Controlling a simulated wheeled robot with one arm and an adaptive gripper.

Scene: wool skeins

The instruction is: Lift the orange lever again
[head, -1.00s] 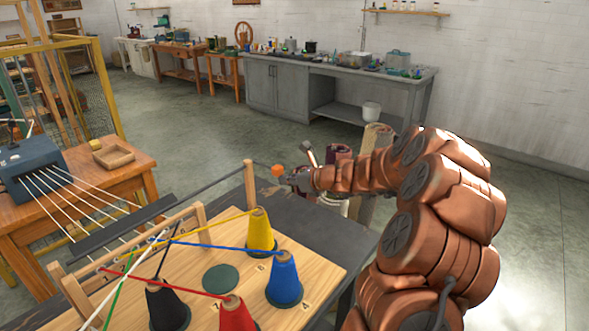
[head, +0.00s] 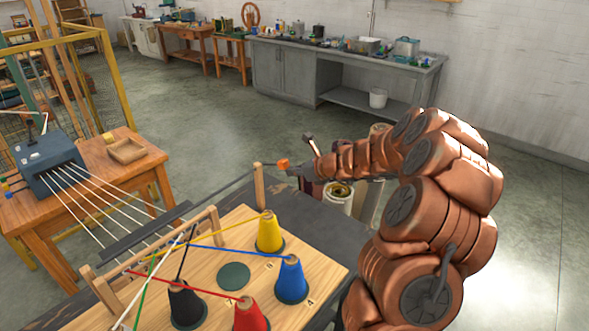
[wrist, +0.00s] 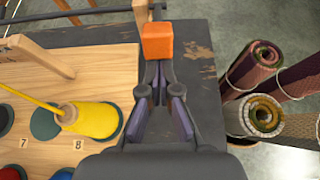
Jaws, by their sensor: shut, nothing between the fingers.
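The orange lever end (head: 283,163) is a small orange block beside a wooden post (head: 259,186) at the far edge of the wooden board. In the wrist view the orange block (wrist: 157,42) is straight ahead, just beyond my fingertips. My gripper (head: 293,169) is shut with nothing between its fingers, and its tips are right by the block. It also shows in the wrist view (wrist: 157,72). I cannot tell whether the tips touch the block or sit below it.
Yellow (head: 270,233), blue (head: 291,279), red (head: 249,315) and black (head: 186,306) wool cones stand on the board (head: 215,252), with strands stretched from them. An empty dark green pad (head: 233,276) lies among them. Upright rolls (wrist: 256,116) stand beyond the dark table's edge.

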